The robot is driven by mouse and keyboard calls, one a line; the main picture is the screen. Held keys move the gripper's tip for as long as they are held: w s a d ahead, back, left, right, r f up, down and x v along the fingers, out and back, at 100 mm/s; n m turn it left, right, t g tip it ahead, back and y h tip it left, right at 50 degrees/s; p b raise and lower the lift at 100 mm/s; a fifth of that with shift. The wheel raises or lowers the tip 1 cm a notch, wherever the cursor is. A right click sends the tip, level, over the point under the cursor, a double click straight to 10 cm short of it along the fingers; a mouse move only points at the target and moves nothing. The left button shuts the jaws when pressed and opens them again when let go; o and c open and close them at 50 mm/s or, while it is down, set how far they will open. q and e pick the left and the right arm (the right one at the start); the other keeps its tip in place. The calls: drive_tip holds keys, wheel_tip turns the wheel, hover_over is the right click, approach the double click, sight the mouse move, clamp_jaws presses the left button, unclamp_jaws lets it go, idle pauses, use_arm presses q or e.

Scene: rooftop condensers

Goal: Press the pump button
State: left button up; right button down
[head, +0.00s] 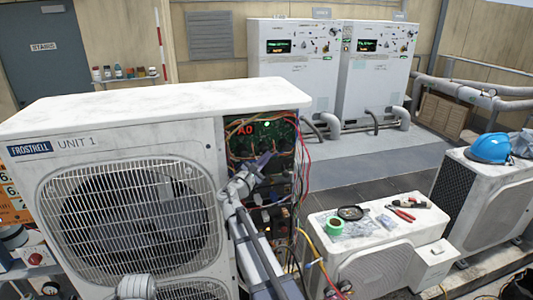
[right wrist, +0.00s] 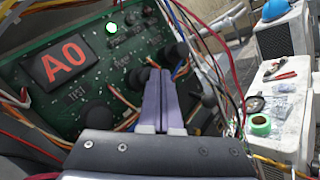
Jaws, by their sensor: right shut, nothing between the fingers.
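A green control board (head: 245,135) sits in the open right side of the condenser marked UNIT 1. It also shows in the right wrist view (right wrist: 55,110), with a red A0 display, a lit green lamp (right wrist: 112,28) and several round black buttons, one of them near the TEST label (right wrist: 97,117). The other labels are too small to read, so I cannot tell which is the pump button. My right gripper (head: 266,158) is shut and empty in front of the board. Its fingertips (right wrist: 160,72) point at the board's lower right part and hide some of it; contact is not clear.
Loose coloured wires (right wrist: 215,60) hang around the board and close to the right gripper. A low white unit (head: 385,232) at right carries green tape, a black dish and red pliers. A blue helmet (head: 488,148) lies on another unit.

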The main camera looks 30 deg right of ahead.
drive_tip(key=s+a, duration=0.1)
drive_tip(key=s, duration=0.5)
drive_tip(key=shift+a, duration=0.2)
drive_tip(key=shift+w, duration=0.1)
idle(0.8)
drive_tip(key=s+a+f+m+g+y+b, duration=0.4)
drive_tip(key=a+f, duration=0.4)
drive_tip(key=f, duration=0.4)
drive_tip(key=s+a+f+m+g+y+b, duration=0.15)
drive_tip(key=s+a+f+m+y, duration=0.25)
drive_tip(key=s+a+f+m, duration=0.55)
drive_tip(key=s+a+f+g+y+b, duration=0.2)
drive_tip(key=s+a+f, duration=0.3)
drive_tip(key=a, duration=0.4)
drive_tip(key=s+a+f+g+y+b, duration=0.2)
drive_tip(key=s+a+f+y, duration=0.3)
drive_tip(key=a+f, duration=0.3)
drive_tip(key=shift+s+a+f+g+y, duration=0.15)
drive_tip(key=shift+s+a+g+y, duration=0.2)
drive_tip(key=shift+s, duration=0.3)
